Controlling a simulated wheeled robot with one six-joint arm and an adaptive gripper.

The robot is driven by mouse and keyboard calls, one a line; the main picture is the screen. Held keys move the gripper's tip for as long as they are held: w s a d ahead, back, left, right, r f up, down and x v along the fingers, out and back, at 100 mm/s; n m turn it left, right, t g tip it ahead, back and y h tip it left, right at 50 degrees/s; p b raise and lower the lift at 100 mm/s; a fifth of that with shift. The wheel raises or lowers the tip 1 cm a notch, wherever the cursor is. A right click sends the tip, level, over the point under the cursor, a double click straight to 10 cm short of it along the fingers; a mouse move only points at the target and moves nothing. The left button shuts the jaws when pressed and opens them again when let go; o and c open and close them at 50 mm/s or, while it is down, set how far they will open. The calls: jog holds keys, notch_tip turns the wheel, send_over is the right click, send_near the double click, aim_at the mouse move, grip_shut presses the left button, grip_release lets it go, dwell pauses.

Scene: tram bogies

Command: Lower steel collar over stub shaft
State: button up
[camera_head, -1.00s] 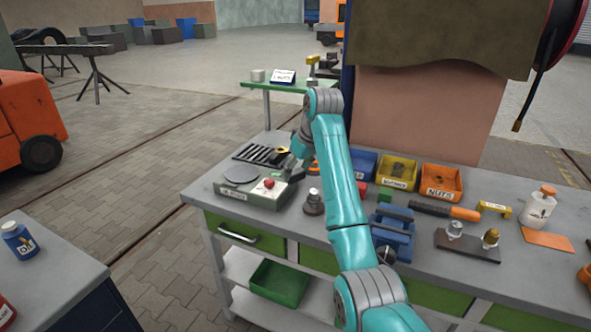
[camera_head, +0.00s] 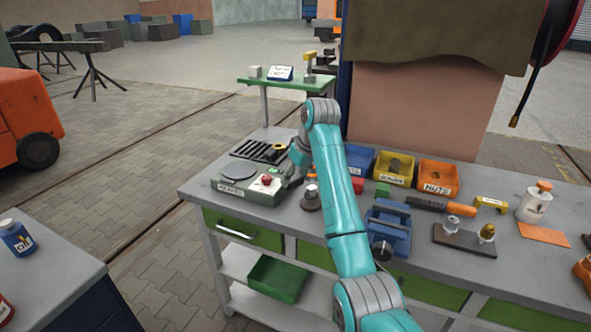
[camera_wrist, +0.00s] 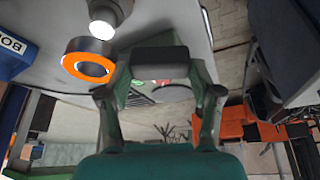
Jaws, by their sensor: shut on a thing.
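My gripper (camera_wrist: 160,75) is shut on a dark grey block-like piece, seemingly the steel collar (camera_wrist: 160,60), seen edge-on between the fingertips in the wrist view. In the head view my gripper (camera_head: 291,178) hangs low over the bench, just left of the stub shaft; the collar is hard to make out there. The stub shaft (camera_head: 311,196) stands upright on the bench with a dark round base and bright top. It also shows at the top of the wrist view (camera_wrist: 108,14), to the left of the collar and apart from it. Its bore is hidden.
A grey-green box with a red button (camera_head: 250,187) stands left of the shaft, with a slotted dark rack (camera_head: 258,151) behind. An orange-faced ring (camera_wrist: 88,61) lies near the shaft. A blue vise (camera_head: 388,228) and bins (camera_head: 437,178) stand to the right.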

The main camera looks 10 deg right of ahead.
jog(key=shift+f, duration=1.2)
jog(key=shift+f, duration=3.3)
dwell(0.4)
jog(key=o, duration=1.6)
jog(key=v, duration=1.2)
